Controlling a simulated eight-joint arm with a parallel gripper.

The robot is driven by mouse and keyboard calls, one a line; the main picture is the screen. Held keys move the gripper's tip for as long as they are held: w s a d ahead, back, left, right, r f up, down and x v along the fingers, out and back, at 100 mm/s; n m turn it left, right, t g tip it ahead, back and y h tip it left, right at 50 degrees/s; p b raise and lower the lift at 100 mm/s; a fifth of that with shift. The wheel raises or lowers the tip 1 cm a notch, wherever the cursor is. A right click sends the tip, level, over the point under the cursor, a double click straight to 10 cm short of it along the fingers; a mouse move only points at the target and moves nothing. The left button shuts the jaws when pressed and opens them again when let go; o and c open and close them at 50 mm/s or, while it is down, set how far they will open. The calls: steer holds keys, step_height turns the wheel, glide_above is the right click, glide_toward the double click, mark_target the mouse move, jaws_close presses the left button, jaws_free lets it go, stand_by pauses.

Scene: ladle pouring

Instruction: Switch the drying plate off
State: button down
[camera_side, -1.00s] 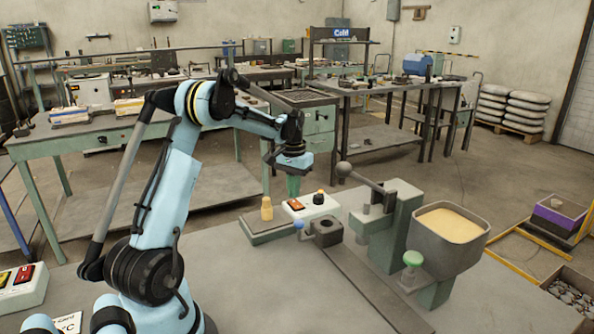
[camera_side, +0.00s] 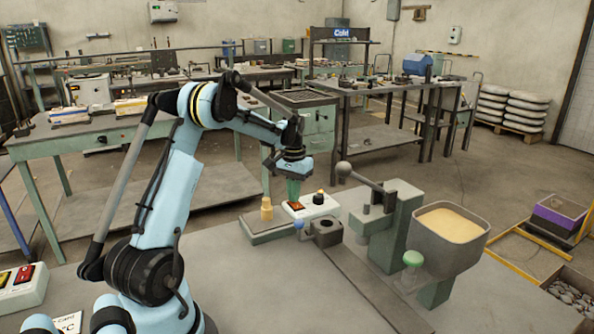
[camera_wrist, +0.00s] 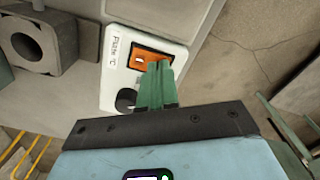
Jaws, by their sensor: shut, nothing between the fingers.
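The drying plate's white control box (camera_side: 313,206) stands on the bench and carries an orange rocker switch (camera_side: 296,206) and a dark knob (camera_side: 319,197). In the wrist view the box (camera_wrist: 117,78) reads "Plate °C", with the orange switch (camera_wrist: 141,58) near its far end and the dark knob (camera_wrist: 126,99) partly behind my fingers. My gripper (camera_side: 294,200) is shut with green fingers pointing down at the switch. In the wrist view the fingertips (camera_wrist: 161,66) overlap one end of the switch; I cannot tell whether they touch it.
A flat grey plate (camera_side: 268,229) with a wooden peg (camera_side: 266,209) is left of the box.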

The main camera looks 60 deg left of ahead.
steer(key=shift+f, duration=0.1)
steer(key=shift+r, duration=3.5)
steer(key=s+d+r+m+t, duration=0.1)
steer(key=s+d+r, duration=0.15)
steer(key=d, duration=0.45)
steer(key=s+d+r+m, duration=0.15)
steer(key=d+r, duration=0.25)
steer(key=d, duration=0.4)
steer(key=s+d+r+t, duration=0.1)
steer(key=s+d+r, duration=0.15)
steer(key=d, duration=0.45)
steer(key=s+d+f+m+t, duration=0.2)
steer(key=d+f+m+t, duration=0.1)
steer(key=d+f+t, duration=0.2)
steer(key=d+f, duration=0.2)
steer(key=d, duration=0.1)
steer(key=shift+s+d, duration=0.25)
steer(key=shift+s, duration=0.15)
